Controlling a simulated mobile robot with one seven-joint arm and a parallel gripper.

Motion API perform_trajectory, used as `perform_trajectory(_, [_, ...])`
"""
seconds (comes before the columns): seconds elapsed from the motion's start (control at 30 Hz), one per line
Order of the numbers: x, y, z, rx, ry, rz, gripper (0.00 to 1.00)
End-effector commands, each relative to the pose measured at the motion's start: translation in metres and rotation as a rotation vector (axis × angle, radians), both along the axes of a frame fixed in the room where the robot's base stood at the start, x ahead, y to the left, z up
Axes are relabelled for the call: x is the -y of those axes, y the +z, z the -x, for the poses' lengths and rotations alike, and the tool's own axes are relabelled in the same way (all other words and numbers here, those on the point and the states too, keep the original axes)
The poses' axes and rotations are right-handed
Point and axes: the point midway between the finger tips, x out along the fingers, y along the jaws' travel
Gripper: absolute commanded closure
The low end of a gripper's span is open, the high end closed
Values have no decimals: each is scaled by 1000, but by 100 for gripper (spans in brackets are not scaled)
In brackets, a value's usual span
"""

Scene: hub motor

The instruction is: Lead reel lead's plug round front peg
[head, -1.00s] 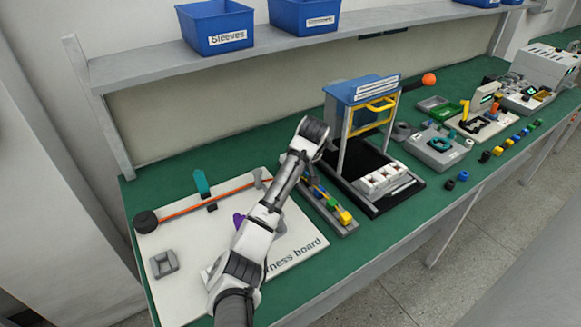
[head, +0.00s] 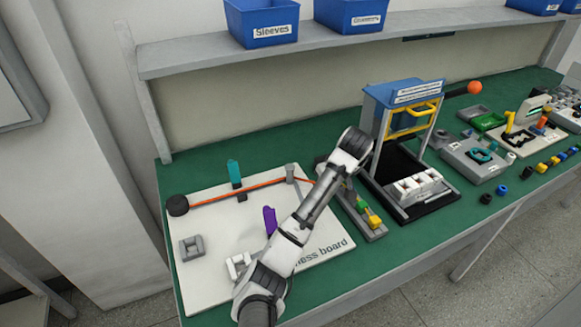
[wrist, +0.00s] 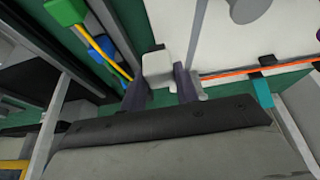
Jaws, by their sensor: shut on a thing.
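My gripper (wrist: 160,88) is shut on the white plug (wrist: 157,66) in the wrist view; in the head view my arm hides both. The orange reel lead (head: 215,196) runs from the black reel (head: 177,205) past a teal clip (head: 234,174) and a grey peg (head: 291,173) towards my gripper. In the wrist view the lead (wrist: 228,73) runs nearly straight from beside the plug to the right. A grey round-topped peg (wrist: 250,9), seemingly the front peg, stands at the top of the wrist view, clear of the lead. My arm seems to hide it in the head view.
The white harness board (head: 215,285) also carries a purple clip (head: 270,220) and grey brackets (head: 192,249). Right of it lie a rack with coloured blocks (head: 368,218) and a blue-topped stand (head: 395,92). A shelf with blue bins (head: 262,22) hangs above.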

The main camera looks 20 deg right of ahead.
Motion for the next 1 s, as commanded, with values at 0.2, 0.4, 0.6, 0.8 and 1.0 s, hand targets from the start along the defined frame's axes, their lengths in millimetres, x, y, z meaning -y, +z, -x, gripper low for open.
perform_trajectory(0.2, [-1,1,1,1,1,0,93])
perform_trajectory(0.4, [-1,0,8,0,-2,1,93])
perform_trajectory(0.6, [-4,5,26,11,1,6,93])
perform_trajectory(0.8, [-6,4,41,9,0,3,93])
perform_trajectory(1.0, [-9,1,67,3,-1,1,93])
